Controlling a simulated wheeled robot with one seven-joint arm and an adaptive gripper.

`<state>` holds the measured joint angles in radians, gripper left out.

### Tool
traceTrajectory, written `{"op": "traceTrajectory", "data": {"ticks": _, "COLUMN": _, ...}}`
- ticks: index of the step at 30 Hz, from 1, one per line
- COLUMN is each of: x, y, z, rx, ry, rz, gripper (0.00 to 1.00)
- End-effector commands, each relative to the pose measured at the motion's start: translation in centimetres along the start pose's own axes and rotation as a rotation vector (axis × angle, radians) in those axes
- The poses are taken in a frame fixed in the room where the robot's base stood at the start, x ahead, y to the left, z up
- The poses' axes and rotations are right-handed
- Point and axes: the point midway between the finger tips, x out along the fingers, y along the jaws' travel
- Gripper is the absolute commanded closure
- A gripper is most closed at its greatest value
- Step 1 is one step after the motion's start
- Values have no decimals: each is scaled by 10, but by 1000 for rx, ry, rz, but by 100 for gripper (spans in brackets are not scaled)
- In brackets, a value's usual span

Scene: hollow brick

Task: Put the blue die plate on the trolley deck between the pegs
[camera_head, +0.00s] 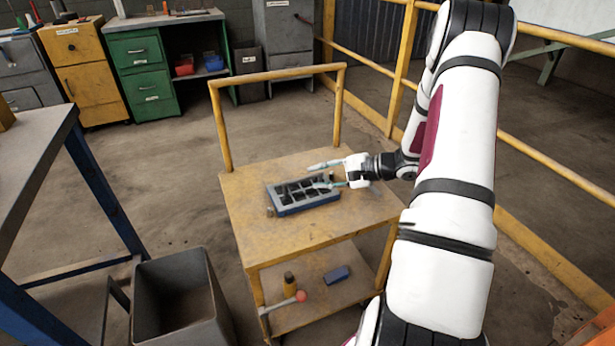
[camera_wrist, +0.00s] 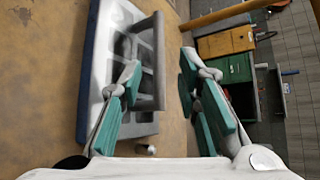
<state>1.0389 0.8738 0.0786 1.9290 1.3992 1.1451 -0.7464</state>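The blue die plate (camera_head: 308,206), a frame with a grid of dark openings, lies on the trolley deck (camera_head: 262,238). Its pale gridded face and blue side (camera_wrist: 86,75) fill the left of the wrist view. My gripper (camera_head: 325,175) is open at the plate's right end. In the wrist view the fingers (camera_wrist: 160,68) are spread, with a raised grey bar (camera_wrist: 150,60) of the plate between them and a gap on the right. One small peg (camera_head: 270,211) stands by the plate's left front corner. Other pegs cannot be made out; whether the plate sits between pegs is unclear.
The trolley's yellow handle (camera_head: 278,75) rises behind the deck. Its lower shelf holds a mallet (camera_head: 283,304), a bottle (camera_head: 290,284) and a blue block (camera_head: 336,273). A dark bin (camera_head: 180,298) stands at front left. A yellow railing (camera_head: 560,170) runs along the right.

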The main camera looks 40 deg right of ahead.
Motion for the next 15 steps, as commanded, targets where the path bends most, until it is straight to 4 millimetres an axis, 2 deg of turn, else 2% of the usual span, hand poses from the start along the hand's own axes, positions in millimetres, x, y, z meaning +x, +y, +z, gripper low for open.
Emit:
{"op": "traceTrajectory", "data": {"ticks": 3, "x": -26, "y": -2, "z": 0, "rx": -1, "ry": 3, "rz": -1, "gripper": 70}}
{"op": "traceTrajectory", "data": {"ticks": 7, "x": -45, "y": -1, "z": 0, "rx": -1, "ry": 2, "rz": -1, "gripper": 70}}
{"op": "traceTrajectory", "data": {"ticks": 12, "x": -59, "y": -1, "z": 0, "rx": -2, "ry": 0, "rz": 1, "gripper": 70}}
{"op": "traceTrajectory", "data": {"ticks": 15, "x": -58, "y": -8, "z": 11, "rx": -19, "ry": -20, "rz": 19, "gripper": 70}}
